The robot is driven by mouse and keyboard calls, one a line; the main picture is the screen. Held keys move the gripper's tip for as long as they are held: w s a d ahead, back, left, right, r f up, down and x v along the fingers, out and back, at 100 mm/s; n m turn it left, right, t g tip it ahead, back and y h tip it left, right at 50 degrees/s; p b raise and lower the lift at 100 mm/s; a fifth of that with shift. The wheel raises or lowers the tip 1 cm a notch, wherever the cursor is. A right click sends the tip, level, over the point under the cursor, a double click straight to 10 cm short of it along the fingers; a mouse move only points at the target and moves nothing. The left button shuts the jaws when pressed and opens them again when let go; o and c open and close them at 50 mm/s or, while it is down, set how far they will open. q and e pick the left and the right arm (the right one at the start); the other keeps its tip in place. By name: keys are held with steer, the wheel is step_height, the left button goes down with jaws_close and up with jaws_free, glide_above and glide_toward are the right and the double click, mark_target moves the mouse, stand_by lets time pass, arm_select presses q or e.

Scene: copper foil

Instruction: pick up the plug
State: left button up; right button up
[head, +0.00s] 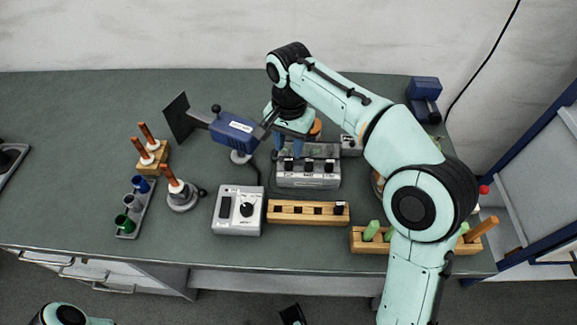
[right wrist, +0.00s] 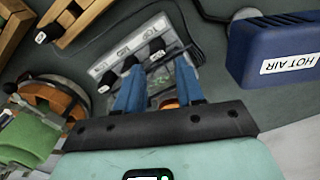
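Several black plug-like pieces sit in a row on a grey labelled box (head: 308,180); the box also shows in the right wrist view (right wrist: 128,46). I cannot tell for sure which piece is the plug. A small black piece with a white end (head: 340,208) stands at the right end of a wooden rack (head: 290,219). My right gripper (head: 289,152) points down behind the grey box. Its blue fingers, in the right wrist view (right wrist: 159,84), are apart, with no plug seen held between them.
A blue hot-air tool (head: 234,131) stands left of my right gripper. An orange round piece (head: 316,128) is close to the fingers. A grey control box (head: 237,211) and a wooden rack with green and brown handles (head: 371,231) are nearer the front. The back-left table is clear.

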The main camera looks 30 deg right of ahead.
mark_target(289, 159)
steer(key=f, duration=0.1)
steer(key=f+b, duration=0.1)
steer(key=f, duration=0.3)
steer(key=shift+s+a+f, duration=0.1)
steer(key=shift+s+a, duration=0.15)
steer(key=shift+s, duration=0.05)
steer(key=shift+c, duration=0.4)
jaws_close()
